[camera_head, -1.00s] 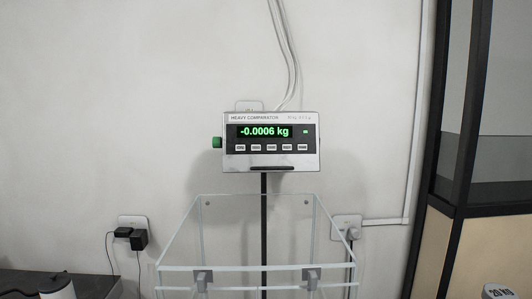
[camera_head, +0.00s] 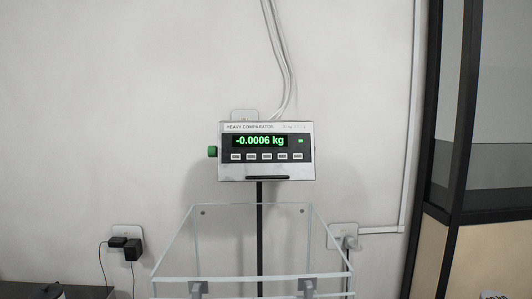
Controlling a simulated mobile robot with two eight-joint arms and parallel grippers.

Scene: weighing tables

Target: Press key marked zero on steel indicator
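The steel indicator (camera_head: 266,151) is mounted on a dark post at the middle of the head view, against the wall. It is labelled "HEAVY COMPARATOR". Its green display (camera_head: 260,141) reads -0.0006 kg, with a small green light to the right of the digits. A row of several small pale keys (camera_head: 267,157) runs below the display; their markings are too small to read, so I cannot tell which is marked zero. A green knob (camera_head: 212,152) sticks out of its left side. Neither of my grippers is in view.
A clear open-topped glass enclosure (camera_head: 250,279) stands below and in front of the indicator. Cables (camera_head: 278,60) run up the wall. Sockets with plugs (camera_head: 127,243) sit at lower left. A dark-framed partition (camera_head: 462,120) stands at right. The space before the indicator looks clear.

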